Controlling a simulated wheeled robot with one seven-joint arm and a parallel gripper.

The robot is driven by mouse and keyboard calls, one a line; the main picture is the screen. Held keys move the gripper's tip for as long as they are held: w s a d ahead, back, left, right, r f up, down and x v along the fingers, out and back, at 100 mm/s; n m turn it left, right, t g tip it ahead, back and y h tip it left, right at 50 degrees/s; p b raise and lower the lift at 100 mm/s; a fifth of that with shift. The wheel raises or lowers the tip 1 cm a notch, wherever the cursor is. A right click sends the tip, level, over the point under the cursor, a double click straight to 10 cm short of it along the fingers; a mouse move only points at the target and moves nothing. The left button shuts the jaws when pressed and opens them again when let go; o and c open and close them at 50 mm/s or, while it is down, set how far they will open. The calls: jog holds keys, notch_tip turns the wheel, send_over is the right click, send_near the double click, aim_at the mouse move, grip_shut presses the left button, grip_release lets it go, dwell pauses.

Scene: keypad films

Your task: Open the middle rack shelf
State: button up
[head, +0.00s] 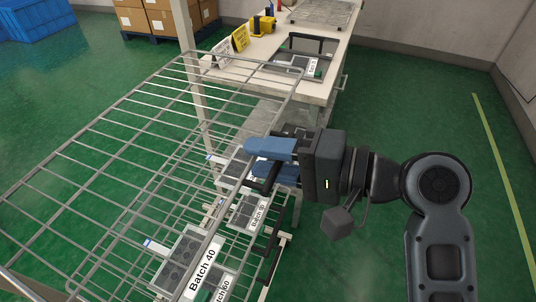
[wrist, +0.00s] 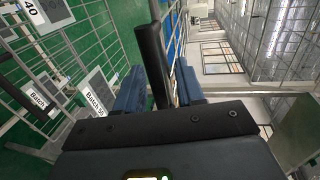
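The rack is a grey wire rack (head: 110,135) with several levels, filling the left and middle of the head view. Batch boxes with white labels sit on its lower levels, among them one marked Batch 40 (head: 185,262). My gripper (head: 268,161) is at the rack's right side, its two blue fingers pointing left. In the wrist view a black handle bar (wrist: 152,55) runs between the spread fingers, with a narrow gap at the right finger. The fingers do not look closed on it. Which shelf this bar belongs to is hard to tell. Another black handle (head: 273,243) shows lower down.
Cartons (head: 165,18) and a blue crate (head: 35,18) are at the far left. The green floor to the right is clear up to the wall.

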jog(key=c, duration=0.6)
jog(key=shift+f, duration=0.1)
grip_shut()
